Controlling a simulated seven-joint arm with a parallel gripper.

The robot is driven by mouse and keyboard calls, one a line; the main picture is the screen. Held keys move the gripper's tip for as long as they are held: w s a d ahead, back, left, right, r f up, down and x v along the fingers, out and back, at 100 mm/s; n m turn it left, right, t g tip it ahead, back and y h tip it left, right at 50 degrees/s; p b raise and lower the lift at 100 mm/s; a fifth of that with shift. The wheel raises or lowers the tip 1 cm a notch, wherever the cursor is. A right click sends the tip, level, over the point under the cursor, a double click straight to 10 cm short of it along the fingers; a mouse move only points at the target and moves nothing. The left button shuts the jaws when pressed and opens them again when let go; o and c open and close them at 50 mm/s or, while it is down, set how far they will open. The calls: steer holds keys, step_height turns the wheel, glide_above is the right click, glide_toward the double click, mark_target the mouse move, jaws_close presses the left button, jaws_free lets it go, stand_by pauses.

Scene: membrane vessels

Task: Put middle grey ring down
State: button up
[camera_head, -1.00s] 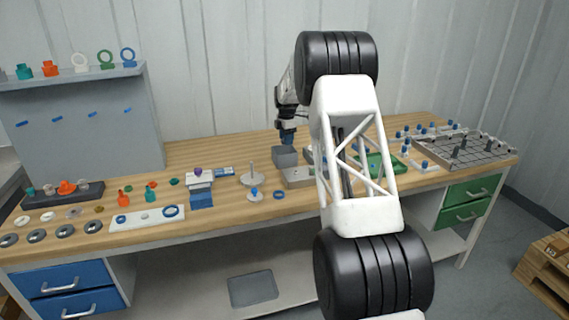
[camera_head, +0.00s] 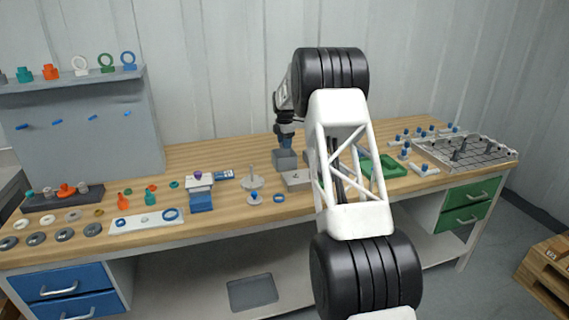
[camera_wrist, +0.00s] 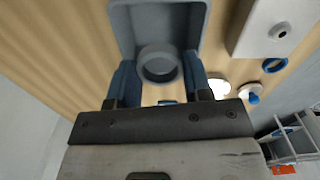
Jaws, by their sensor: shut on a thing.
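The grey ring (camera_wrist: 160,64) is between the blue fingertips of my gripper (camera_wrist: 160,76) in the wrist view. My gripper is shut on it, with one finger on each side. The ring is over or inside a grey open box (camera_wrist: 122,18); I cannot tell whether it touches the floor of the box. In the head view my gripper (camera_head: 287,147) points down at the same grey box (camera_head: 286,160) on the workbench, and the ring is hidden there.
A light block with a hole (camera_head: 296,180) stands close in front of the box. A blue ring (camera_head: 279,198) and a white stand (camera_head: 252,180) are to its left. A green tray (camera_head: 384,167) is to the right. Several dark grey rings (camera_head: 65,235) lie at the bench's far left.

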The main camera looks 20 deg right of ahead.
steer(key=shift+f, duration=2.65)
steer(key=shift+f, duration=0.1)
steer(key=shift+f, duration=1.75)
steer(key=shift+f, duration=0.15)
steer(key=o, duration=0.6)
step_height(320, 180, up, 12)
